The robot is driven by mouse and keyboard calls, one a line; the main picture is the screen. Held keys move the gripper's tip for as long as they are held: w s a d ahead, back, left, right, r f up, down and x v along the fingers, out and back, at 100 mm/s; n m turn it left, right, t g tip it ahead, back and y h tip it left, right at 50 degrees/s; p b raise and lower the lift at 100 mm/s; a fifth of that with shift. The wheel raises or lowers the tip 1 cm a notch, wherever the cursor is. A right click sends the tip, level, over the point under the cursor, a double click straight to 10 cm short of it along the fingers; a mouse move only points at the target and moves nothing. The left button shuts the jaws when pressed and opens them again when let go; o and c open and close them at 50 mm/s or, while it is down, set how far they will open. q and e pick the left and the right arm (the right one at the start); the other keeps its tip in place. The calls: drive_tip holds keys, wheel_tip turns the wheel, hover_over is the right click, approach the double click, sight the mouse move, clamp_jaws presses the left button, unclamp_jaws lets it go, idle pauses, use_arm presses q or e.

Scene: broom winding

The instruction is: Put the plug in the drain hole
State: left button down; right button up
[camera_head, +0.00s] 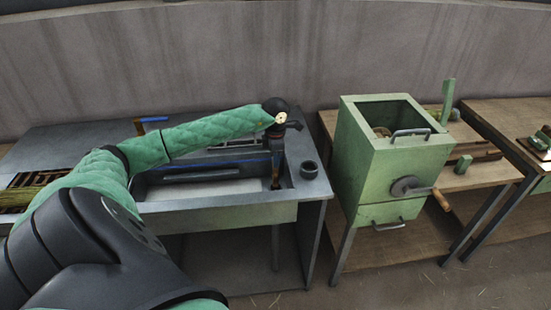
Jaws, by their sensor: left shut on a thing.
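My left arm reaches from the left across the sink basin (215,215), which is set in a grey bench. My left gripper (276,183) points down at the right end of the basin, below the dark wrist. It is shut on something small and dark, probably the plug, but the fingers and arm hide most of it. I cannot make out the drain hole; the wrist, gripper and basin's front wall block the view there. Whether the held thing touches the basin floor cannot be told. My right gripper is not in view.
A dark round cup-like thing (309,170) stands on the bench right of the basin. A green box machine (365,150) with a crank handle (440,199) stands further right, beside wooden tables (490,177). A blue-handled thing (153,119) lies at the back.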

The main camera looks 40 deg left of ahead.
use_arm(q)
drive_tip(key=shift+f+b, duration=0.3)
drive_tip(key=shift+f, duration=0.1)
drive_tip(key=c, duration=1.6)
unclamp_jaws()
drive_tip(key=shift+o, duration=0.2)
drive_tip(key=shift+r+p, duration=1.5)
drive_tip(key=shift+r, duration=4)
drive_tip(key=shift+d, duration=0.1)
